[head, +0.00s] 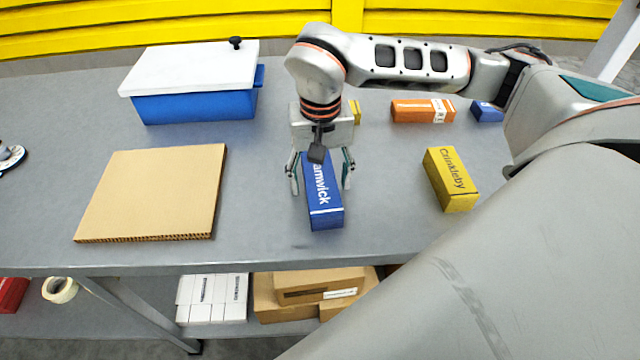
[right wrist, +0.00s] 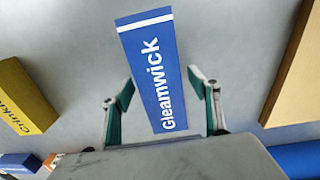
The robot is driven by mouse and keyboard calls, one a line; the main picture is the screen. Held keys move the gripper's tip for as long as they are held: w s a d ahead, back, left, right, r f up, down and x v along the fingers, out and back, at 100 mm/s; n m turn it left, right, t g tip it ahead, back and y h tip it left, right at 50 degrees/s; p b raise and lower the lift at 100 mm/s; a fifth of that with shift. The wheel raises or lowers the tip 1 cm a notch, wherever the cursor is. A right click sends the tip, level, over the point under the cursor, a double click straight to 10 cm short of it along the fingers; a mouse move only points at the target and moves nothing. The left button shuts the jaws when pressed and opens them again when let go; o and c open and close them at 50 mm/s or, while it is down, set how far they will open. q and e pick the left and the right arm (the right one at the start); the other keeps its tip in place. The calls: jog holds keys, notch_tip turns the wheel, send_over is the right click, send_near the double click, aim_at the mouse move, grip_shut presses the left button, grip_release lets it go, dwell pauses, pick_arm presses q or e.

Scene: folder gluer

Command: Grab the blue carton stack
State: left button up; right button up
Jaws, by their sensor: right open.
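The blue carton stack (head: 325,207), with white lettering, lies on the grey table in the middle of the head view. In the right wrist view the blue stack (right wrist: 152,75) reads "Gleamwick" and extends between and beyond the fingers. My right gripper (head: 321,188) is open above it, with one finger on each side of the stack. In the right wrist view gaps show between the stack and both fingertips of the gripper (right wrist: 161,82). The far end of the stack is hidden under the gripper in the head view. My left gripper is not in view.
A yellow carton stack (head: 451,180) lies to the right, an orange one (head: 422,110) and another blue one (head: 487,111) behind. A brown cardboard sheet pile (head: 152,193) lies left. A blue bin (head: 195,106) with white lid stands at back left. Table is clear around the stack.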

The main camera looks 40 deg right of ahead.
jog(key=c, duration=1.4)
